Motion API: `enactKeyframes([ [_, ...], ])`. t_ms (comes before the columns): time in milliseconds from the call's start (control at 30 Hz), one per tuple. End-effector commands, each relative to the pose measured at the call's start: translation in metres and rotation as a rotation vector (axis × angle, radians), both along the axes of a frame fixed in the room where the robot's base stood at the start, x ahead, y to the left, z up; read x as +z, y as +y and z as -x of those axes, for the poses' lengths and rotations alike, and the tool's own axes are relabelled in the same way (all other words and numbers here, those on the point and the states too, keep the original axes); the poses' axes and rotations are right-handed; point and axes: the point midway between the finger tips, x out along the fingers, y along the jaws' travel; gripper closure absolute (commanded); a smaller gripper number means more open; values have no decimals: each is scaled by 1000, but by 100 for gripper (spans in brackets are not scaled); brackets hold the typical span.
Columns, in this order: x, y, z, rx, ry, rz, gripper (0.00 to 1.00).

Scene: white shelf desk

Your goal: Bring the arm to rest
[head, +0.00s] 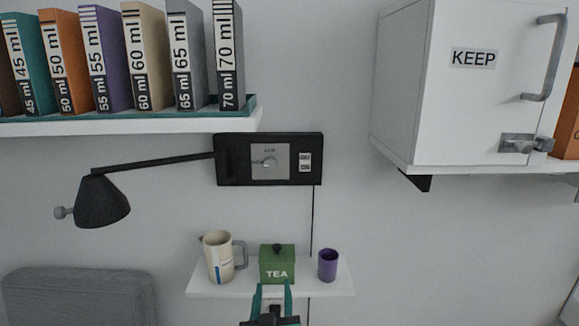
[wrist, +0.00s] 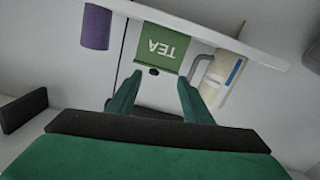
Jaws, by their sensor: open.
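My gripper (head: 273,293) is at the bottom middle of the head view, in front of the small white shelf (head: 206,290). Its two teal fingers stand apart in the wrist view (wrist: 156,88), with nothing between them. Beyond the fingers is a green TEA box (head: 277,266) with a dark knob, which also shows upside down in the wrist view (wrist: 158,45). The fingertips look apart from the box, though the exact gap is hard to tell.
A cream jug (head: 218,258) stands left of the box and a purple cup (head: 327,265) right of it. Above are a black wall panel (head: 232,160), a black lamp (head: 102,203), a shelf of labelled books (head: 130,126) and a white KEEP cabinet (head: 470,100). A grey padded block (head: 80,295) is lower left.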

Motion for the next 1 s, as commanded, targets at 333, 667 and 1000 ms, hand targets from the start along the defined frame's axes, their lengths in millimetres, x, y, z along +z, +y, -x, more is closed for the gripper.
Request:
enactKeyframes([
  [333,-109,-10,76,7,51,-26,54],
  [667,-179,-19,167,6,91,-55,54],
  [1000,-220,-28,270,-3,131,-90,54],
])
